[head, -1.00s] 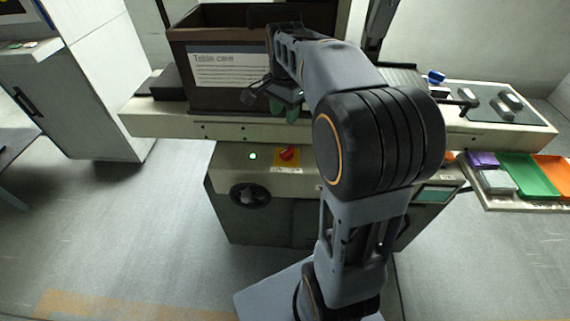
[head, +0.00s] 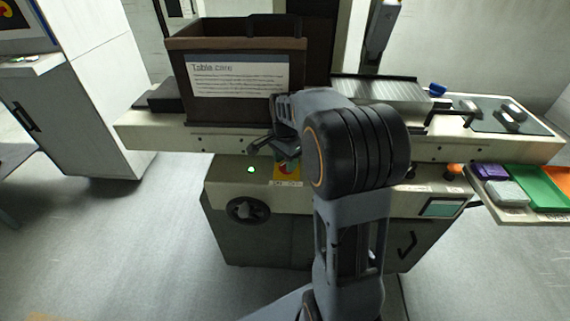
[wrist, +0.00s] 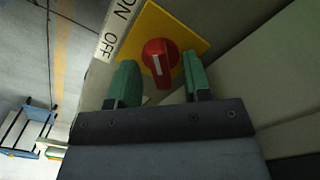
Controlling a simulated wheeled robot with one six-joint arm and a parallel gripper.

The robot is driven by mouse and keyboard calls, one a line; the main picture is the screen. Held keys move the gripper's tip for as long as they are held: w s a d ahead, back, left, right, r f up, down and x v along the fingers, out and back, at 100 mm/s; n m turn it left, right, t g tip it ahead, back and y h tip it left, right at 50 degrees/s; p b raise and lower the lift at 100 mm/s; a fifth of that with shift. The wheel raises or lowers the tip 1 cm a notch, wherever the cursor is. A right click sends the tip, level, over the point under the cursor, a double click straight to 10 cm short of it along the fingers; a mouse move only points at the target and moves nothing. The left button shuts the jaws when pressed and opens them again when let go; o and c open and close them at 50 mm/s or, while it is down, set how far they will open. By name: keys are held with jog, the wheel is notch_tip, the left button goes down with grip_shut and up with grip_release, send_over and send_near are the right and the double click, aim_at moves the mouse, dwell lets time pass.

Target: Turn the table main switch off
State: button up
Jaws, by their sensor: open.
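The table main switch is a red rotary knob (wrist: 160,58) on a yellow plate (wrist: 190,35) in the wrist view, with a white ON/OFF label (wrist: 116,30) beside it. The knob's pale pointer bar shows on its face. My gripper (wrist: 158,80) is open, its two green fingers on either side of the knob in the picture; I cannot tell whether they touch it. In the head view the yellow plate (head: 280,172) is on the machine front, partly covered by my gripper (head: 270,155). A green lamp (head: 251,169) is lit left of it.
A brown box with a "Table care" sheet (head: 238,76) stands on the machine table above the switch. A black handwheel (head: 243,210) is below left. Coloured trays (head: 535,186) are at the right.

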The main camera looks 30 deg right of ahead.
jog(key=shift+f, duration=0.45)
jog(key=shift+c, duration=0.4)
grip_shut()
